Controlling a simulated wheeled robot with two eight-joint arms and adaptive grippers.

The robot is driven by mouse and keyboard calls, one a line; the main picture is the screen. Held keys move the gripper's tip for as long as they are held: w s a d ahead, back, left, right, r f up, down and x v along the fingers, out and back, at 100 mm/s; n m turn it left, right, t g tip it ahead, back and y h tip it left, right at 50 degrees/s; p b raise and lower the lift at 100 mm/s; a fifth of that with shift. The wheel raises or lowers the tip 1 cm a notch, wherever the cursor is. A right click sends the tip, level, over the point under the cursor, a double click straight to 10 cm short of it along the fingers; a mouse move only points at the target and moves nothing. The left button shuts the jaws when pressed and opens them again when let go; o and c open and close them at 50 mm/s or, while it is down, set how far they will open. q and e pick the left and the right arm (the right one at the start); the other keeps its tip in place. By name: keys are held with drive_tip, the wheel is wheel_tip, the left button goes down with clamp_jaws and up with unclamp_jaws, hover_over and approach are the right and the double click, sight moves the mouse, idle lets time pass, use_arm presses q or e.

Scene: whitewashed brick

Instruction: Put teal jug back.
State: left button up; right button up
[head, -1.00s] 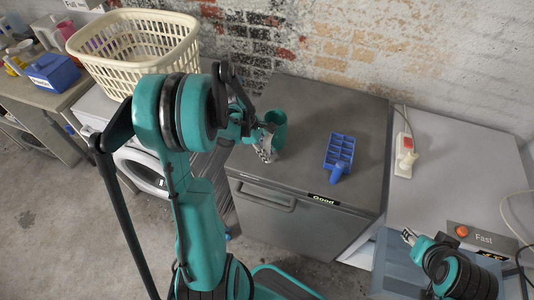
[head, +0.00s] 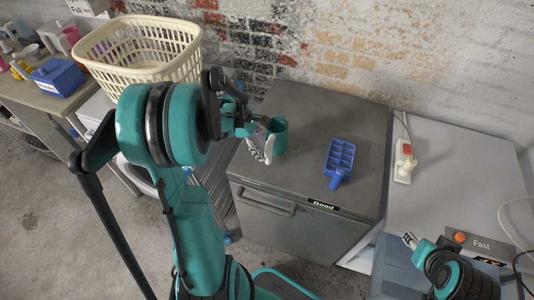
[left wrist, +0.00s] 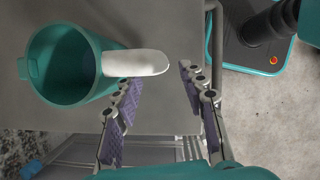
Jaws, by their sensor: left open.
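The teal jug (head: 279,138) stands upright near the left edge of the grey cabinet top (head: 310,115), its white handle (left wrist: 140,63) sticking out. In the left wrist view the jug (left wrist: 62,75) shows its open mouth at the left, with the handle reaching across just beyond the fingertips. My left gripper (head: 258,150) is beside the jug on its handle side; its spread fingers (left wrist: 160,80) hold nothing. My right gripper (head: 410,240) is low at the right, away from the jug; its jaws are too small to read.
A blue ice tray-like rack (head: 340,158) lies on the cabinet. A cream laundry basket (head: 135,70) stands at the left. A power strip (head: 404,160) and an orange button box (head: 470,243) are on the right-hand surface. The cabinet top behind the jug is clear.

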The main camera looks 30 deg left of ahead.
use_arm(q)
drive_tip(key=w+p+v, duration=0.1)
drive_tip(key=v, duration=0.4)
drive_tip(key=s+d+r+m+t+y, duration=0.2)
drive_tip(key=s+d+r+m, duration=0.2)
drive_tip(key=d+m, duration=0.4)
drive_tip(key=s+d+r+m+t+y, duration=0.2)
drive_tip(key=s+d+m, duration=0.3)
drive_tip(key=d+m, duration=0.4)
drive_tip(key=r+m+t, duration=0.1)
drive_tip(key=m, duration=0.4)
drive_tip(key=shift+s+d+r+m, duration=0.2)
drive_tip(key=shift+s+r+m, duration=0.1)
drive_tip(key=shift+s+r, duration=0.1)
